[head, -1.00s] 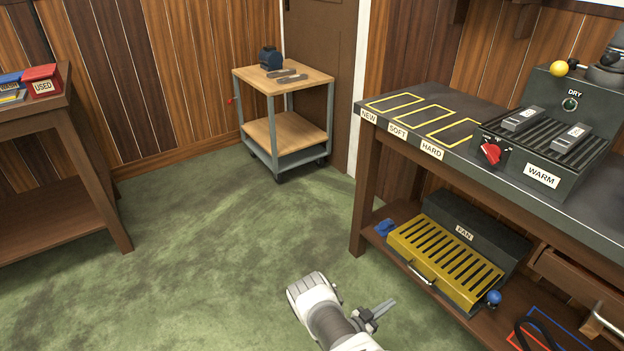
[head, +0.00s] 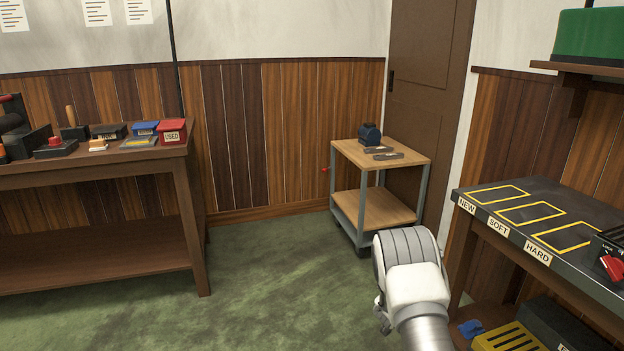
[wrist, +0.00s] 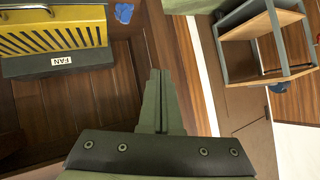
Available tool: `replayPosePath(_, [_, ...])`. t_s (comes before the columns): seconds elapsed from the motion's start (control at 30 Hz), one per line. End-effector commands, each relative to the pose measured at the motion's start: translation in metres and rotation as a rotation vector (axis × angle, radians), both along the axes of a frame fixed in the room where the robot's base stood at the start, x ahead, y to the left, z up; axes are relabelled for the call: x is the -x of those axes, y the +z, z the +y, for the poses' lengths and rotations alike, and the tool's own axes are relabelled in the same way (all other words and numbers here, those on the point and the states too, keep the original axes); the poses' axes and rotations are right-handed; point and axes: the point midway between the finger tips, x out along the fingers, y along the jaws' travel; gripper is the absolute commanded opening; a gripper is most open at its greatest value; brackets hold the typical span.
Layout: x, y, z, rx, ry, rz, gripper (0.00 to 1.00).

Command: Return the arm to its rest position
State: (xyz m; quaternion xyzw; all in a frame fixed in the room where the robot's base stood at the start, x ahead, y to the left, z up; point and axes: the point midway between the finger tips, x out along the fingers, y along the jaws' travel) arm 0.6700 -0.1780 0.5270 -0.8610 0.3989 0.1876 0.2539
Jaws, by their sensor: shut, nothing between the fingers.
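My gripper (wrist: 160,78) shows in the wrist view with its two fingers together and nothing between them. It is free in the air, apart from the furniture. In the head view my pale arm (head: 408,285) rises at the lower right of centre, in front of the floor and the cart's lower right corner. My gripper's fingers do not show in the head view.
The workbench (head: 500,187) with yellow outlines is at right, with a yellow FAN unit (wrist: 55,32) below. A table (head: 100,166) is at left. Green floor between is clear.

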Motion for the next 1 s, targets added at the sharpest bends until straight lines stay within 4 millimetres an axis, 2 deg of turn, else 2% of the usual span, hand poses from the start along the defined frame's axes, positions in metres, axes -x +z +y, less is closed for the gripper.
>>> replayPosePath(0.03, [-0.006,0.024,0.009,-0.028,0.032,-0.005,0.00])
replayPosePath(0.2, [-0.013,0.087,0.041,-0.108,0.151,0.008,0.00])
replayPosePath(0.37, [-0.006,0.146,0.071,-0.168,0.269,0.027,0.00])
replayPosePath(0.47, [0.005,0.180,0.090,-0.196,0.344,0.044,0.00])
replayPosePath(0.6, [0.028,0.226,0.115,-0.223,0.449,0.074,0.00])
replayPosePath(0.77, [0.066,0.272,0.141,-0.238,0.566,0.114,0.00])
replayPosePath(1.0, [0.139,0.326,0.171,-0.225,0.729,0.196,0.00])
